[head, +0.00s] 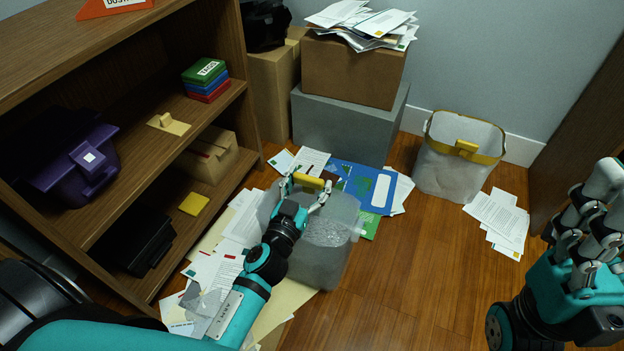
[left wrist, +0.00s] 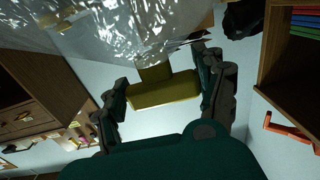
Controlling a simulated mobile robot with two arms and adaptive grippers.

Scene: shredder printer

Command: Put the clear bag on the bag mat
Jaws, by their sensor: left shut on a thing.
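The clear bag (head: 323,246) is a grey, see-through, box-shaped bag with a yellow tab (head: 309,181) at its top. My left gripper (head: 307,188) is shut on this tab. In the left wrist view the yellow tab (left wrist: 165,91) sits between the two fingers, against shiny clear plastic (left wrist: 130,35). The bag hangs or stands among papers; I cannot tell whether it touches the floor. A flat blue and green sheet (head: 357,178) with a white label lies behind it, partly hidden; I cannot tell whether it is the bag mat. My right gripper (head: 592,220) is empty at the right edge.
A wooden shelf (head: 120,75) with a purple device (head: 70,168) stands at left. Stacked boxes (head: 345,120) stand at the back. A yellow-rimmed bin (head: 452,172) stands at back right, with papers (head: 498,218) beside it. Floor (head: 415,270) right of the bag is clear.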

